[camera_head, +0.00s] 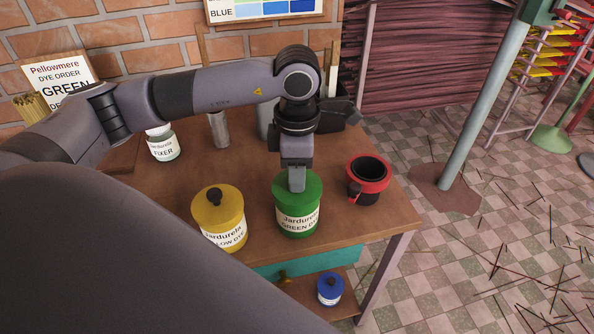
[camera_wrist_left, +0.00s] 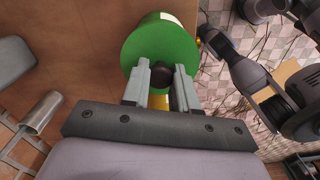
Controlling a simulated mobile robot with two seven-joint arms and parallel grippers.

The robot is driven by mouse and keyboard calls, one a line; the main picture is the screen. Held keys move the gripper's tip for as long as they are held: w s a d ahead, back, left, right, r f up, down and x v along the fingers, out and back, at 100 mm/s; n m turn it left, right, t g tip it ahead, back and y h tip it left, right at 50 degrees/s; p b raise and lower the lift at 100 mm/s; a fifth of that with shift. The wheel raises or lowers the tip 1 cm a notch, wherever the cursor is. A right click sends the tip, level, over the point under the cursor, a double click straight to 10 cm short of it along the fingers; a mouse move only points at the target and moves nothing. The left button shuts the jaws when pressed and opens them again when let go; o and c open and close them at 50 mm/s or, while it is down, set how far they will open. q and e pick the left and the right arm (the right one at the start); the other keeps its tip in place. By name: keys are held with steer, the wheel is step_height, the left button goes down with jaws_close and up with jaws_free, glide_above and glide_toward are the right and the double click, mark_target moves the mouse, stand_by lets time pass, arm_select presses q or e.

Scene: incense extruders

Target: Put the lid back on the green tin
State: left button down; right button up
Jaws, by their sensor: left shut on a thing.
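The green tin (camera_head: 297,222) labelled "Jardurela GREEN DYE" stands upright on the wooden table. Its green lid (camera_head: 312,185) sits on top of the tin, and I see no gap between lid and tin. My left gripper (camera_head: 297,186) points down over the lid. In the left wrist view its fingers (camera_wrist_left: 161,76) are shut on the lid's dark knob (camera_wrist_left: 161,77), with the green lid (camera_wrist_left: 158,44) beneath. The knob is hidden behind the gripper in the head view. My right gripper is not clearly in view.
A yellow tin (camera_head: 218,217) with a lid stands left of the green tin. A red-rimmed dark pot (camera_head: 368,181) stands to its right. A fixer jar (camera_head: 164,147) and a metal cup (camera_head: 219,130) stand behind. A blue tin (camera_head: 330,289) sits on a lower shelf.

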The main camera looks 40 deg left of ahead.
arm_select(q)
steer(key=shift+c, duration=1.6)
jaws_free()
steer(key=shift+r, duration=0.15)
steer(key=shift+r+p, duration=2.15)
steer(key=shift+r, duration=1.25)
jaws_close()
steer(key=shift+f, duration=0.3)
steer(key=shift+f+b, duration=1.5)
steer(key=shift+b, duration=0.1)
